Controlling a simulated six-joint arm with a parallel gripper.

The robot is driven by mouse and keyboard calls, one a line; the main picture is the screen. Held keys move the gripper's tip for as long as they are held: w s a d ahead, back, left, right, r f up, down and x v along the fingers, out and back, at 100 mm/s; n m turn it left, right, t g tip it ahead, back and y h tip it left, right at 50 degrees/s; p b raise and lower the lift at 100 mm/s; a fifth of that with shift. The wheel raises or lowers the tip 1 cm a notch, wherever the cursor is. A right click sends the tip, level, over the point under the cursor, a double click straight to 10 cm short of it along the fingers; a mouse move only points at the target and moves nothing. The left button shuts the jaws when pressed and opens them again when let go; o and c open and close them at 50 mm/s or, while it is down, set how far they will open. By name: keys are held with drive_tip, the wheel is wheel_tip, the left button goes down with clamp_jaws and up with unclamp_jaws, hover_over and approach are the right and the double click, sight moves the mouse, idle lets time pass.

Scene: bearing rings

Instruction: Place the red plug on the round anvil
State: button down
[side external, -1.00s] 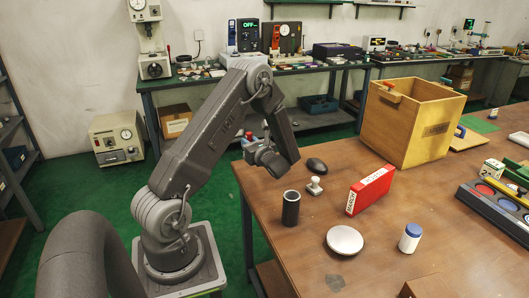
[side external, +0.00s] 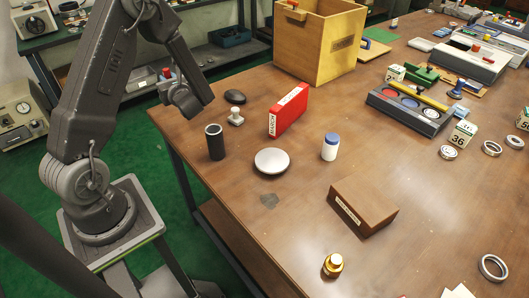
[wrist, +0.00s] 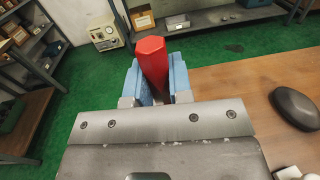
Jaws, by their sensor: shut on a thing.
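The red plug (wrist: 153,62) stands up between the light-blue fingers of my gripper (wrist: 154,82) in the wrist view. The gripper is shut on it. In the side view my gripper (side external: 168,77) is small at the left, above the table's far left edge, with the red plug (side external: 167,72) pointing up. A round, shiny silver disc (side external: 272,161), which looks like the round anvil, lies on the table to the right of and nearer than the gripper. Its top is bare, and the plug is well apart from it.
Between gripper and disc stand a black cylinder (side external: 215,142), a white knobbed piece (side external: 236,116) and a black oval object (side external: 235,97). A red box (side external: 288,111), a blue-capped white bottle (side external: 330,147) and a brown block (side external: 363,206) stand nearby. A wooden crate (side external: 318,45) is behind.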

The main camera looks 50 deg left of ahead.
drive_tip(key=w+d+r+m+t+h, duration=0.1)
drive_tip(key=w+d+m+t+h, duration=0.15)
drive_tip(key=d+t, duration=0.3)
drive_tip(key=w+d+r+m+t+h, duration=0.1)
drive_tip(key=w+d+m+t, duration=0.3)
drive_tip(key=d, duration=0.3)
drive_tip(key=m+t+h, duration=0.6)
drive_tip(key=h, duration=0.2)
hover_over(272, 159)
wheel_tip(272, 159, down, 7)
drive_tip(key=shift+d+f+g+y, duration=0.1)
drive_tip(key=shift+f+g+y, duration=0.15)
drive_tip(key=shift+f, duration=1.75)
drive_tip(key=shift+f, duration=0.1)
drive_tip(key=c, duration=1.4)
unclamp_jaws()
drive_tip(key=shift+f, duration=0.1)
drive_tip(key=shift+c, duration=0.2)
drive_tip(key=o, duration=0.4)
